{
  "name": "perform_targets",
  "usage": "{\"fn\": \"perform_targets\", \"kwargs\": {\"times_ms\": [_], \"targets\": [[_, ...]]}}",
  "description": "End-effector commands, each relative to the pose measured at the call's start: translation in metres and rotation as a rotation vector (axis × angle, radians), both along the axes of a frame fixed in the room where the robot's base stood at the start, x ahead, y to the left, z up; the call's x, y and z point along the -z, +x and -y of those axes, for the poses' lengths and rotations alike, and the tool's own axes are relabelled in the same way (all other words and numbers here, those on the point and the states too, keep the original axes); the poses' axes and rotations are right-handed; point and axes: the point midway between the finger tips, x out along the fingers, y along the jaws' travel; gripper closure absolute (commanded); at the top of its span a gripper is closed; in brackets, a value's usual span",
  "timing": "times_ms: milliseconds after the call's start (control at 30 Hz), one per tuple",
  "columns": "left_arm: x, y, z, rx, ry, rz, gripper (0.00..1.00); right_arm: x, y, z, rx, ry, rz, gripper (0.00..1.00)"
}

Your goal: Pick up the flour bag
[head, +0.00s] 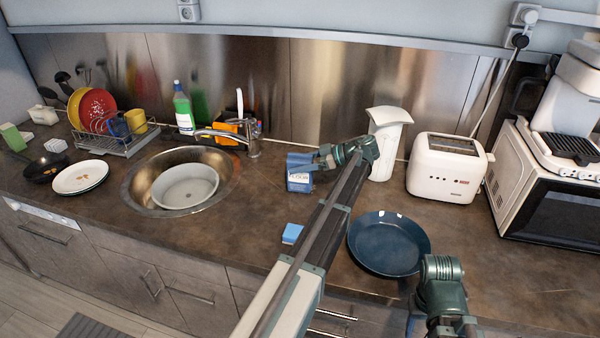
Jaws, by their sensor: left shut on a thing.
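The flour bag (299,183) is a small blue packet with a white label, standing on or just above the brown counter right of the sink. I cannot tell whether its base touches the counter. My left gripper (314,162) reaches it from the right and is shut on its upper part, hiding some of its right side. Of my right arm, only green joints show at the bottom right; its gripper does not show.
A white pitcher-like vessel (388,145) and a toaster (446,168) stand right of the left gripper. A blue plate (388,243) and a blue sponge (292,234) lie in front. The sink (140,190) with a faucet (253,140) is to the left.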

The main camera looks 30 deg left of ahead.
Motion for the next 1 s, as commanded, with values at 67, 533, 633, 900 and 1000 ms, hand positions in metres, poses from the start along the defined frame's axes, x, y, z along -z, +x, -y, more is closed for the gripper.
{"fn": "perform_targets", "kwargs": {"times_ms": [67,533,633,900,1000], "targets": [[0.000,0.000,0.000,0.001,0.001,0.000,1.00,0.000,0.000,0.000,0.000,0.000,0.000,0.50],[-0.034,0.000,0.000,0.000,0.001,0.001,1.00,-0.034,0.000,0.000,0.000,0.000,0.000,0.50],[-0.049,0.000,0.000,0.000,0.001,0.001,1.00,-0.049,0.000,0.000,0.000,0.000,0.000,0.50],[-0.089,0.000,0.000,0.000,0.001,0.001,1.00,-0.089,0.000,0.000,0.000,0.000,0.000,0.50],[-0.098,0.000,0.000,0.000,0.001,0.001,1.00,-0.098,0.000,0.000,0.000,0.000,0.000,0.50]]}}
